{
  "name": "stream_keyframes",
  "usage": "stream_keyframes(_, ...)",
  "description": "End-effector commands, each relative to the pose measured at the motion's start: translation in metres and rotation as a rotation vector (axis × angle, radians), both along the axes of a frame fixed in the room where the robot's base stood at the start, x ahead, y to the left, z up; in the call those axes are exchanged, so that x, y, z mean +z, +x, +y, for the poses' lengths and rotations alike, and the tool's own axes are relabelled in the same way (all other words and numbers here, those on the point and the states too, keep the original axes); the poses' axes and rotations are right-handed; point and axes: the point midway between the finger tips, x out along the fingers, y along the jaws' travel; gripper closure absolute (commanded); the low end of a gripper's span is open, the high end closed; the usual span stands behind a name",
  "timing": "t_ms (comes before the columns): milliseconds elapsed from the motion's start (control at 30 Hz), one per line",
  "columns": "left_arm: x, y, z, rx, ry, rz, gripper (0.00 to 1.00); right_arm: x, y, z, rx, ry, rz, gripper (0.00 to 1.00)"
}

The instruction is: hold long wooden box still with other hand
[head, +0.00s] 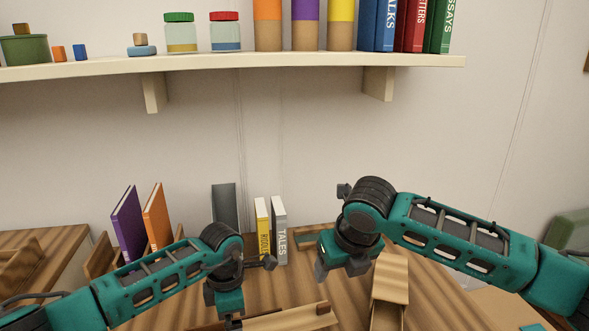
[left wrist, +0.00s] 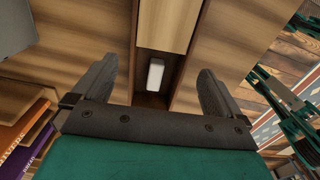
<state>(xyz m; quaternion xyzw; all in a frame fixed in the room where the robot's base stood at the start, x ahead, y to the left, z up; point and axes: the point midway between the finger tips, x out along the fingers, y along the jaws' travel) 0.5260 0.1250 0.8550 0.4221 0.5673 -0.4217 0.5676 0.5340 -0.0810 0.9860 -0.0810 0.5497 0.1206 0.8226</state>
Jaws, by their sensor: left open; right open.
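The long wooden box (head: 290,319) lies low in the head view, its near part cut off by the frame's bottom edge. In the left wrist view it has dark brown walls, a light wooden lid (left wrist: 166,22) part way along it, and a white thing (left wrist: 155,74) in the uncovered part. My left gripper (left wrist: 157,92) is open, with its fingers on either side of the box; contact cannot be told. In the head view the left gripper (head: 227,312) points down at the box's left part. My right gripper (head: 340,264) is open and empty above the table, farther back.
A slanted light wooden piece (head: 391,278) stands right of the box. Behind are a yellow book (head: 263,228), a grey book (head: 279,230), a grey bookend (head: 224,207), and purple (head: 128,225) and orange (head: 157,217) books. A loaded shelf (head: 300,63) hangs above.

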Motion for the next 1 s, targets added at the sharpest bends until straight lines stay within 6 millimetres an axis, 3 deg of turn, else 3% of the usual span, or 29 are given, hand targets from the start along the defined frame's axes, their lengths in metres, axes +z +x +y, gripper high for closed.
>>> stream_keyframes(67, 0.013, 0.0, 0.0, 0.0, 0.0, 0.0, 0.0, 0.009, 0.0, 0.0, 0.0, 0.0, 0.0, 0.38)
stream_keyframes(500, 0.012, 0.0, 0.0, 0.001, 0.0, 0.001, 0.0, 0.008, 0.0, 0.0, 0.0, 0.0, 0.0, 0.38)
stream_keyframes(633, 0.02, 0.001, 0.001, 0.002, 0.0, -0.001, 0.0, 0.008, 0.0, 0.0, 0.0, 0.0, 0.0, 0.38)
stream_keyframes(1000, 0.094, 0.001, 0.0, 0.0, 0.0, -0.004, 0.0, 0.008, 0.0, 0.0, 0.0, 0.0, 0.0, 0.38)
